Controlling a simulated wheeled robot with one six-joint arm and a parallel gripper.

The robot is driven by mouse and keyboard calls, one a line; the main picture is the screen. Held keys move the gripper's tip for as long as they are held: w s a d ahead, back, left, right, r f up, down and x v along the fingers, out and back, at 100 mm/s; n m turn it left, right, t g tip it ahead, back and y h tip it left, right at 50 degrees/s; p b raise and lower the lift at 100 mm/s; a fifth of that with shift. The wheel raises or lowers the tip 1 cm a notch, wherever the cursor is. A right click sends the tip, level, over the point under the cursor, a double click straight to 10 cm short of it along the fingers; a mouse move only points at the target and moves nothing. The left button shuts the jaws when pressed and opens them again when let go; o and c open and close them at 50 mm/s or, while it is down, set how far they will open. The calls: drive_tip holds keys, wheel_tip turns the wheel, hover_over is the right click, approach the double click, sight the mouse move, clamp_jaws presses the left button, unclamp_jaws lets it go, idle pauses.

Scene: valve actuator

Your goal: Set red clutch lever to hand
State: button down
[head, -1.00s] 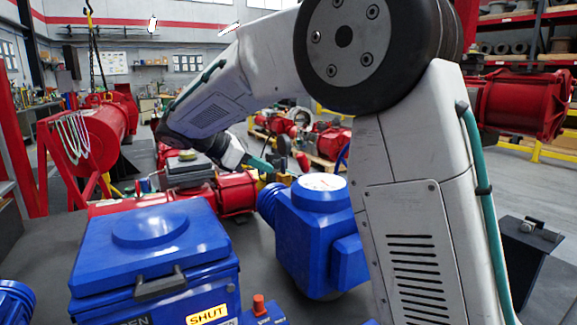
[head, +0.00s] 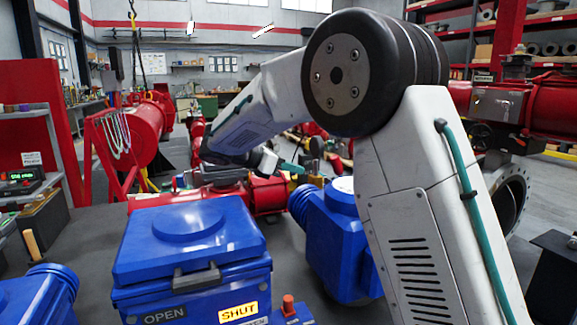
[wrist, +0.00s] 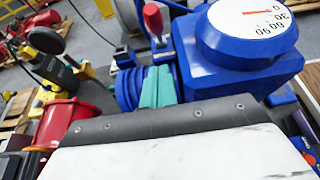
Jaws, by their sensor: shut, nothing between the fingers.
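The red lever (wrist: 153,18) with a rounded grip stands up on a dark stem in the wrist view, left of the blue actuator housing (wrist: 225,78) with its white dial (wrist: 262,22). My gripper (wrist: 158,72) shows as two teal fingers pressed together, empty. The fingers lie below the lever in the picture, beside a blue ribbed cylinder (wrist: 130,90), apart from the lever. In the head view my gripper (head: 293,168) is small, above and left of the actuator (head: 335,235). I cannot make out the lever in the head view.
A blue box (head: 190,245) labelled OPEN and SHUT stands in front, with a red knob (head: 288,303) beside it. Red pipe parts (head: 268,193) lie behind. In the wrist view a red cylinder (wrist: 60,125) and a yellow-black part (wrist: 48,65) are at left.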

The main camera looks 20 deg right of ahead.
drive_tip(key=d, duration=0.8)
drive_tip(key=shift+d+f, duration=0.3)
drive_tip(key=shift+d, duration=0.05)
wheel_tip(320, 180, up, 3)
drive_tip(key=y, duration=0.5)
hover_over(339, 173)
drive_tip(key=w, duration=0.1)
drive_tip(key=shift+w+a+f, duration=0.1)
drive_tip(key=shift+a, duration=0.1)
drive_tip(key=shift+d+y, duration=0.7)
drive_tip(key=shift+y, duration=0.1)
drive_tip(key=shift+a, duration=0.2)
drive_tip(key=shift+d+r, duration=0.1)
drive_tip(key=shift+r, duration=0.1)
